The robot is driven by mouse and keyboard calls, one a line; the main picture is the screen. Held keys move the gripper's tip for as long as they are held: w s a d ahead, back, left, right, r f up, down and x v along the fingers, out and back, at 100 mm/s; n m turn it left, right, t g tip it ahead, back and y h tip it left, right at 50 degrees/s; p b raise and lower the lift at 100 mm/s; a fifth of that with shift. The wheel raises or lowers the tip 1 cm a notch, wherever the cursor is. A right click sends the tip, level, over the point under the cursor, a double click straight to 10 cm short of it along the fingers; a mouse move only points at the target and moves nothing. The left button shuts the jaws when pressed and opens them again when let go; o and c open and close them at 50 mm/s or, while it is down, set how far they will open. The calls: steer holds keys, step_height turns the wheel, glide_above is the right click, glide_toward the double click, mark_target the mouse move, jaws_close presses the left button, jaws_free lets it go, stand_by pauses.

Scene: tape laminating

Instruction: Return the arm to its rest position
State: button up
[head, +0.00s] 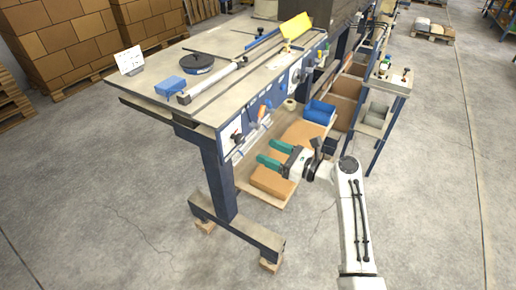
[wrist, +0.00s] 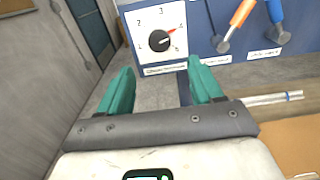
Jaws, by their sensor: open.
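My gripper (head: 272,154) is in front of the workbench's side panel in the head view, near the lower shelf. Its two green fingers are spread apart with nothing between them. In the wrist view my gripper (wrist: 160,92) is open below a white dial plate with a black knob (wrist: 159,41). The knob's red pointer is turned to the upper right, near the 4. The fingers look apart from the knob. My white arm reaches in from the lower right of the head view.
The workbench (head: 139,89) carries a blue block (head: 169,86), a black disc (head: 197,63) and a long rail. An orange-handled tool (wrist: 241,14) hangs on the panel. A blue bin (head: 319,112) and cardboard lie on the lower shelf. Concrete floor (head: 430,190) is clear on the right.

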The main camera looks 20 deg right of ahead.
steer(key=shift+v, duration=0.95)
steer(key=s+a+f+n+g+h+b, duration=0.3)
steer(key=s+f+n+g, duration=0.5)
steer(key=s+f+n, duration=0.9)
steer(key=s+d+n+g+h, duration=0.1)
steer(key=s+n+h, duration=0.3)
steer(key=s, duration=0.7)
steer(key=s+d+n+g+h+b, duration=0.1)
steer(key=s+d+n+g+h, duration=0.1)
steer(key=s+n, duration=0.5)
steer(key=s+g+h, duration=0.1)
steer(key=s+g, duration=0.1)
steer(key=s, duration=0.2)
steer(key=shift+s+d+g+h, duration=0.25)
steer(key=shift+d+g+h, duration=0.05)
steer(key=shift+h, duration=0.1)
steer(key=shift+f, duration=0.1)
steer(key=shift+c, duration=0.3)
